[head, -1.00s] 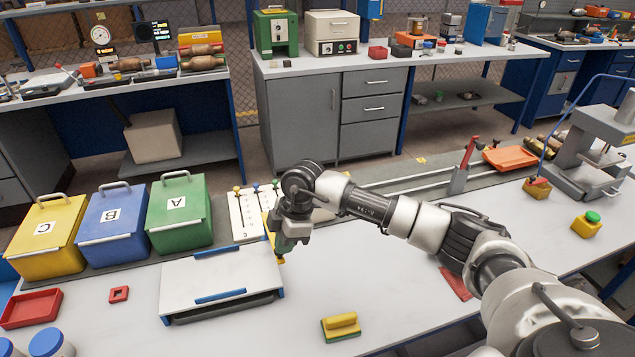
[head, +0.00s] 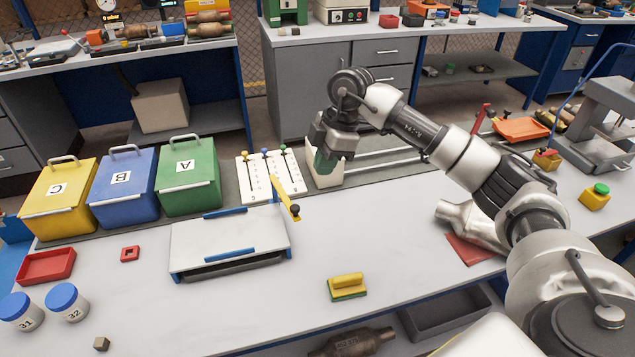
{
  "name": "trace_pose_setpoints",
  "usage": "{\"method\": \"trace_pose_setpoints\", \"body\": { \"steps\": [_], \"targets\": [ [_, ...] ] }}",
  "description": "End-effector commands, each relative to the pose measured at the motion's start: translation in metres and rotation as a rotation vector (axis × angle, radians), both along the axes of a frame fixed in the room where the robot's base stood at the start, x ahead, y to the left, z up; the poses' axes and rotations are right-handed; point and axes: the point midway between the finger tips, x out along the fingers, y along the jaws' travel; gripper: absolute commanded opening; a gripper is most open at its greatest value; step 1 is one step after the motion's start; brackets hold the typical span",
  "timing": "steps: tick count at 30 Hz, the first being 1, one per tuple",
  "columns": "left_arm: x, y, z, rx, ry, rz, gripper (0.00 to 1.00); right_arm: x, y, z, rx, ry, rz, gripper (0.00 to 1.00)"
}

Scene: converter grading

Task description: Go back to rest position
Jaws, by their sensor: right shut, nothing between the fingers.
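My right arm reaches in from the right of the head view. Its gripper (head: 326,162) is shut and empty, pointing down just above or in front of a whitish open bin (head: 325,181) at the back of the bench. I cannot tell whether the fingertips touch the bin. My left gripper is not in view.
A metal converter (head: 462,221) lies right.

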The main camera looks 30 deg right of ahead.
Motion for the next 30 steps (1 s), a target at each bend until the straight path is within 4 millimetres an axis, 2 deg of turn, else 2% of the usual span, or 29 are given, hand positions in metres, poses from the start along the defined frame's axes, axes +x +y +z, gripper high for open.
{"method": "trace_pose_setpoints", "body": {
  "steps": [5,20,23,26,27,30],
  "targets": [
    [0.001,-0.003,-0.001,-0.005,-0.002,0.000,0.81,-0.001,-0.001,0.006,0.001,0.000,0.000,0.00],
    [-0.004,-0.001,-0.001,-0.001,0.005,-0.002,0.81,-0.001,0.002,0.004,0.012,-0.006,0.011,0.00],
    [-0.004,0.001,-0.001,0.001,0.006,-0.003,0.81,-0.002,0.026,-0.003,0.096,-0.043,0.079,0.00],
    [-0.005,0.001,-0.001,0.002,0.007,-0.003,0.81,-0.007,0.075,-0.012,0.285,-0.134,0.204,0.00],
    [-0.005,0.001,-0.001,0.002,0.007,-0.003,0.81,-0.010,0.099,-0.014,0.387,-0.189,0.254,0.00],
    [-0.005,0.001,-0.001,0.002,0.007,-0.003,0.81,-0.023,0.156,-0.007,0.666,-0.351,0.336,0.00]
  ]
}}
